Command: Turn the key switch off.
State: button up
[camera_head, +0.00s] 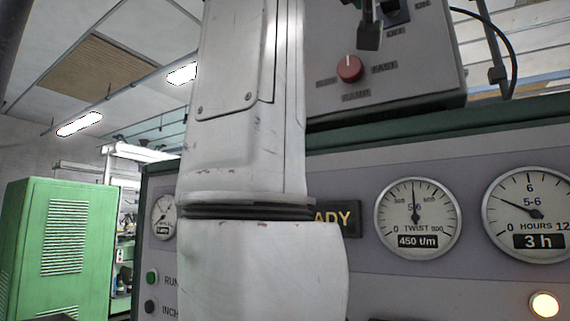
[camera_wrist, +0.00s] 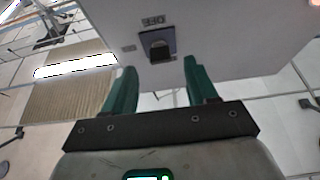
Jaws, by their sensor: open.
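The key switch is a dark square plate (camera_head: 398,13) at the top of the head view, on a tilted grey box. A dark key (camera_head: 369,38) seems to stick out of it. In the wrist view the plate (camera_wrist: 171,36) and the dark key (camera_wrist: 160,50) lie beyond my fingers, between their lines. Labels OFF and ON stand beside the plate; which one the key points at I cannot tell. My gripper (camera_wrist: 158,68) has two green fingers, wide apart and empty, with the key ahead of the gap. The head view does not show my fingers.
A red knob (camera_head: 349,68) sits on the same box, below left of the switch. Below are the gauges (camera_head: 417,218), a lit lamp (camera_head: 544,304) and RUN and INCH buttons. My arm hides part of the panel. A green cabinet (camera_head: 57,250) stands at left.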

aim_at(389, 2)
jog(key=p+x, duration=0.1)
jog(key=x, duration=0.4)
jog(key=shift+p, duration=0.3)
jog(key=shift+c, duration=0.3)
jog(key=c, duration=1)
